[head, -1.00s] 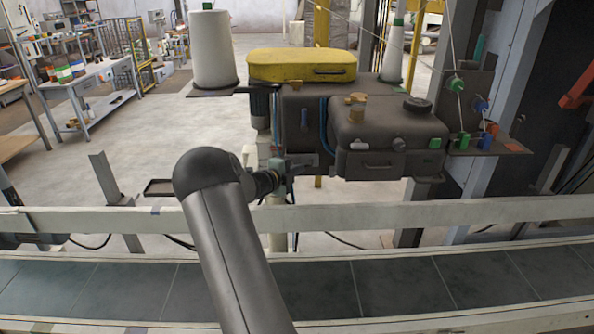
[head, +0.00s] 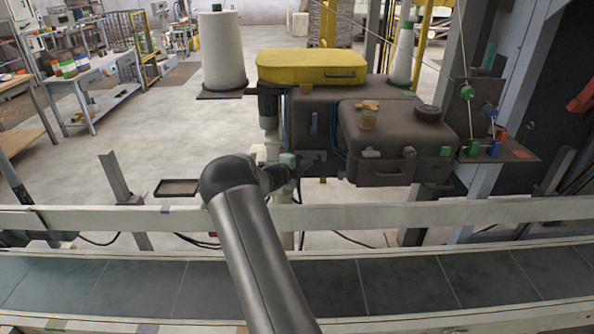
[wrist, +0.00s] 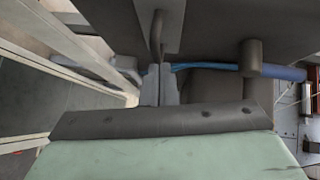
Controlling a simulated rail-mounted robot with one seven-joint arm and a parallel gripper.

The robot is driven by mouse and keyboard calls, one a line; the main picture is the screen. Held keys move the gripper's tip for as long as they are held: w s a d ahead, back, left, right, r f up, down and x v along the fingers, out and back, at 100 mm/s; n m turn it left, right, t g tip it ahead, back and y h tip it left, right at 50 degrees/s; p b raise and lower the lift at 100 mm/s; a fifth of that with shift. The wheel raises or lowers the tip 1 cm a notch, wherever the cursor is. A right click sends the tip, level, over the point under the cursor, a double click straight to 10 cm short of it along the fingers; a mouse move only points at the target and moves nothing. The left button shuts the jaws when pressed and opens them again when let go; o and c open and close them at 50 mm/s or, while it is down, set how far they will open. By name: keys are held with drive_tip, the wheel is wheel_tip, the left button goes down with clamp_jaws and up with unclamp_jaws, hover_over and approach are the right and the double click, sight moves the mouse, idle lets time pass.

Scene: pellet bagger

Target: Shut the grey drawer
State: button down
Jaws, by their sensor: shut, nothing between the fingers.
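A dark grey drawer front with a bar handle (head: 388,172) shows low on the right-hand grey housing in the head view. How far the drawer stands out is hard to tell. My gripper (head: 314,163) is left of that handle, beside the lower left of the machine, its fingers pointing right. In the wrist view my gripper (wrist: 160,84) has its fingers together with nothing between them. A curved dark handle (wrist: 157,35) shows just beyond the fingertips, on a grey face. Whether the fingers touch it is unclear.
A blue hose (wrist: 200,66) runs close beside my fingers. A yellow lidded case (head: 311,67) and white thread cones (head: 223,50) stand above the machine. A pale rail (head: 480,213) and a dark conveyor (head: 400,283) lie in front. Open floor lies left of the machine.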

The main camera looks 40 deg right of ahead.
drive_tip(key=s+a+r+b, duration=0.1)
drive_tip(key=s+a, duration=0.3)
drive_tip(key=a, duration=0.8)
drive_tip(key=shift+r+b, duration=0.4)
drive_tip(key=shift+r, duration=0.3)
